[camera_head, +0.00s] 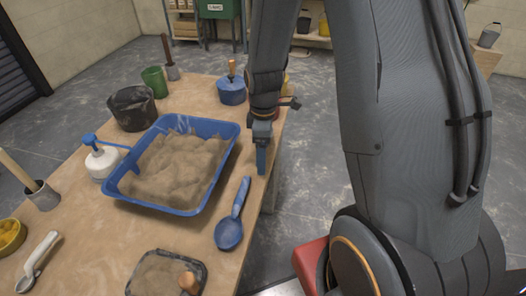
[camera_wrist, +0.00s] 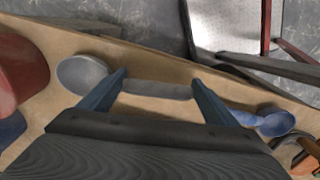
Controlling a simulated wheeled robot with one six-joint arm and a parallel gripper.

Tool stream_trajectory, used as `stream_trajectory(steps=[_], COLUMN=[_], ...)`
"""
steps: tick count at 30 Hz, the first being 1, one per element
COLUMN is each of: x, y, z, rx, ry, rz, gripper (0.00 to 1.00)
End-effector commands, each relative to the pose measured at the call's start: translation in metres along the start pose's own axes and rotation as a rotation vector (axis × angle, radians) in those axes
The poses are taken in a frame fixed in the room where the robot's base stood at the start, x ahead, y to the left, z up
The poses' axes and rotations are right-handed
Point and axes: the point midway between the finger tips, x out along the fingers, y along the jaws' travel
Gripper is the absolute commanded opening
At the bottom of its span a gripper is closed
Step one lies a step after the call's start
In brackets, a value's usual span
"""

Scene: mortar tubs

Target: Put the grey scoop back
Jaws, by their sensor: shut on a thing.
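The grey scoop shows in the wrist view, with its round bowl (camera_wrist: 82,74) left of the fingers and its handle (camera_wrist: 157,89) running across between them. My gripper (camera_wrist: 157,82) is shut on the grey scoop. In the head view my gripper (camera_head: 261,168) points down over the table's right edge, right of the blue tray. It hides the held scoop there. I cannot tell whether the scoop touches the table.
A blue tray (camera_head: 194,209) of mortar fills the table's middle. A blue scoop (camera_head: 229,232), a pale scoop (camera_head: 38,262) and a dark tub (camera_head: 137,281) lie nearer. A blue pot (camera_head: 231,92) stands beyond. A red container (camera_wrist: 18,68) is left of the bowl.

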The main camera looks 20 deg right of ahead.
Motion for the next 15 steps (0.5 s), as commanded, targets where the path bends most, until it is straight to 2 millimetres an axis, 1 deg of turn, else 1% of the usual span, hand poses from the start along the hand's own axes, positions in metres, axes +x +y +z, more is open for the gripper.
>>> stream_trajectory(steps=[15], x=[0.0032], y=[0.0002], z=[-0.0001], rx=[0.0], ry=[0.0], rz=[0.001], gripper=[0.34])
